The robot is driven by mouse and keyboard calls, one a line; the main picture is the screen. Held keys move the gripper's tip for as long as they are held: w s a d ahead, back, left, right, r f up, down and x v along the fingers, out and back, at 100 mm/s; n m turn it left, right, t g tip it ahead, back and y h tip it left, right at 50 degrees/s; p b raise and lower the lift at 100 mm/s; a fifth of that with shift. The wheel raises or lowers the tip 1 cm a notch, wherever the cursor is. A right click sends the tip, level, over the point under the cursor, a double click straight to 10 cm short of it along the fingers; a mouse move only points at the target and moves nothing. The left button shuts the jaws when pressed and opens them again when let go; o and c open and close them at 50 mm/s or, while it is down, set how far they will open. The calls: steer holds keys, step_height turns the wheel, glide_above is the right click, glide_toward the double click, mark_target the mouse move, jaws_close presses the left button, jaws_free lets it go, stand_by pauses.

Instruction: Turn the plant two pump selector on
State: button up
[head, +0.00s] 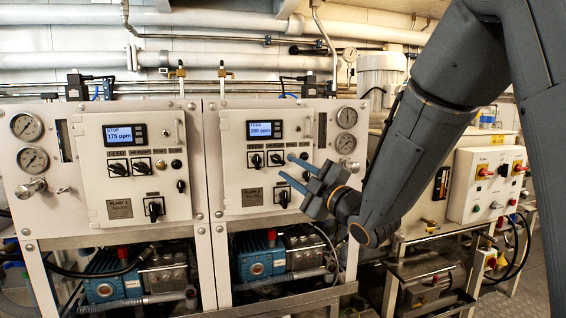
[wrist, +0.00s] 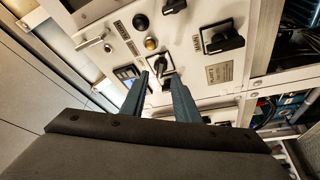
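The plant two panel (head: 240,180) is the right-hand white cabinet door in the head view. Its pump selector (head: 276,159), a small black knob on a white plate, sits right of a similar feed selector (head: 256,161), below a lit display (head: 264,129) reading about 280 ppm. My gripper (head: 288,168) is open and empty in front of the panel, just right of the pump selector. In the wrist view, the fingertips (wrist: 163,78) appear on either side of the pump selector (wrist: 161,64). Whether they touch it cannot be told. The fingers partly hide the lower knob.
An amber button (wrist: 151,43) and a black button (wrist: 141,22) are close to the selector. A larger black main knob (head: 283,197) is below it. The similar plant one panel (head: 105,200) stands left.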

mark_target(279, 161)
steer(key=shift+p+x, duration=0.55)
steer(key=shift+x, duration=1.65)
steer(key=shift+c, duration=0.3)
jaws_close()
